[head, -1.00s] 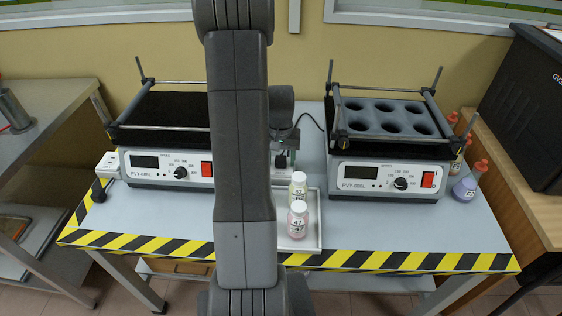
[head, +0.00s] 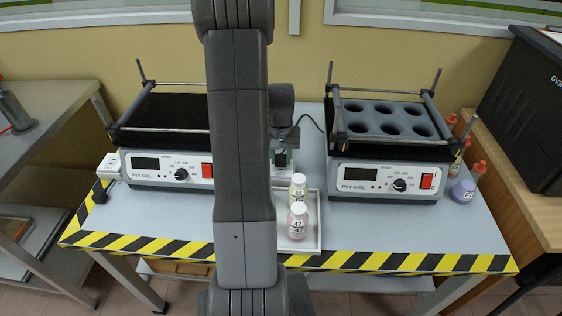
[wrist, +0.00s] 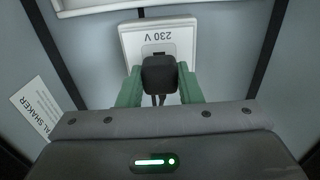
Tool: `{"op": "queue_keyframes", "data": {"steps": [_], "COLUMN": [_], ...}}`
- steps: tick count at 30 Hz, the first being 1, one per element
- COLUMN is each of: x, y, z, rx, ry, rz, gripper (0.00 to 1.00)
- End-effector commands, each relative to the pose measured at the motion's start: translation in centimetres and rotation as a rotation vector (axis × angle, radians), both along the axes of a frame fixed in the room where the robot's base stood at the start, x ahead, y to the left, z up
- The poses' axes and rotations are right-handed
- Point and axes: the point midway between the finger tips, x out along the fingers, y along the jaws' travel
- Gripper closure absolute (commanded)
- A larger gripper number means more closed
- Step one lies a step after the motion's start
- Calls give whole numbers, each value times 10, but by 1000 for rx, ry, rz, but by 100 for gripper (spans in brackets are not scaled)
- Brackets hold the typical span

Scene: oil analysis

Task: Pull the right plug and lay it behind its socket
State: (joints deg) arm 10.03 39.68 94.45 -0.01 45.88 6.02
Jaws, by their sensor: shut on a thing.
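The right plug (wrist: 159,75) is a black block with a dark cable. My gripper (wrist: 158,84) is shut on it, with one green finger on each side. The right socket (wrist: 184,40) is a white box marked 230 V, just beyond the plug. A dark recess shows in its face above the plug. I cannot tell whether the plug is still seated in it. In the head view my gripper (head: 281,159) is low between the two shakers, partly behind my arm. The plug cannot be made out there.
The left shaker (head: 160,170) and right shaker (head: 380,180) flank my gripper. A white tray (head: 313,235) with two bottles (head: 298,205) stands in front. Another white socket (head: 111,166) is at the left, with a black plug (head: 98,191) beside it. Flasks (head: 464,188) stand at the right.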

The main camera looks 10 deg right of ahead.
Motion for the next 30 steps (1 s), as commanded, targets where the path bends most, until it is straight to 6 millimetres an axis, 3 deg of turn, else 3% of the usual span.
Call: {"op": "queue_keyframes", "data": {"steps": [30], "x": [0], "y": [0], "z": [43], "rx": [0], "ry": [-1], "rz": [0], "gripper": [100]}}
